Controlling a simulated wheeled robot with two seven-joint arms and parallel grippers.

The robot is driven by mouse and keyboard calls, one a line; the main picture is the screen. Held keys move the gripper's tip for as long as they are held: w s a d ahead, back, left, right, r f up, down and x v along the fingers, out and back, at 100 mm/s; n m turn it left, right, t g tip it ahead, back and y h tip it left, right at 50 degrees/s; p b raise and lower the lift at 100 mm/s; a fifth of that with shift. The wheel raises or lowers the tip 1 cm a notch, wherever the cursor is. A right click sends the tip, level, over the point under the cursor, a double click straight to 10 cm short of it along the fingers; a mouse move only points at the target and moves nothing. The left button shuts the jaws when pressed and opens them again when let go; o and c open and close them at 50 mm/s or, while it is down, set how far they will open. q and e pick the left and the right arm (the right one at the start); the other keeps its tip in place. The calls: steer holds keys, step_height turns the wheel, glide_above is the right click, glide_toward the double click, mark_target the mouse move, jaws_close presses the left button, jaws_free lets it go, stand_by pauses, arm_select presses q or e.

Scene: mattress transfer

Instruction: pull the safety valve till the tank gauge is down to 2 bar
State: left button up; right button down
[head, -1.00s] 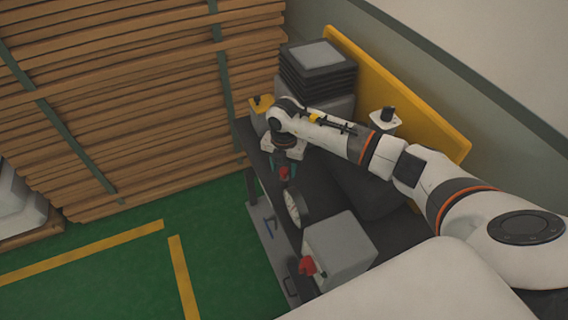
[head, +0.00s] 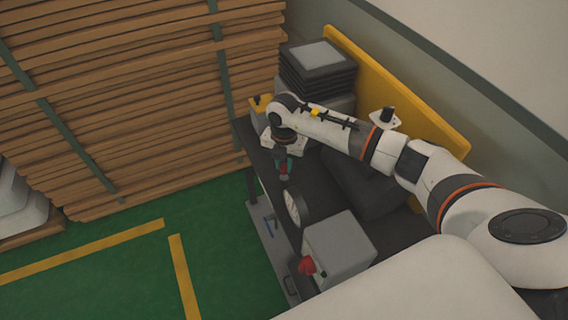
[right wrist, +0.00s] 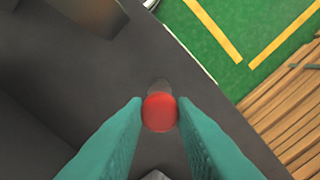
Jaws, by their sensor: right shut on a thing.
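The safety valve's red knob (right wrist: 159,112) sits between the teal fingertips of my right gripper (right wrist: 160,106), which is shut on it. In the head view the right gripper (head: 286,161) points down over the dark bench, with the red knob (head: 284,173) at its tips. The round tank gauge (head: 295,206) with a pale face stands just below the knob in the picture. It is seen at a steep angle, and its needle cannot be read. The dark tank (head: 362,187) lies partly hidden under my right arm. My left gripper is not in view.
A grey box (head: 339,249) with a red knob (head: 307,265) stands at the bench's near end. Stacked dark slabs (head: 318,70) and a yellow board (head: 410,95) stand behind my arm. Stacked timber (head: 120,100) borders the left. The green floor (head: 100,285) is clear.

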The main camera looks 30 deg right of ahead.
mark_target(284, 166)
steer(key=c, duration=1.2)
jaws_free()
steer(key=shift+r, duration=0.5)
step_height(284, 166, up, 11)
steer(key=b, duration=0.4)
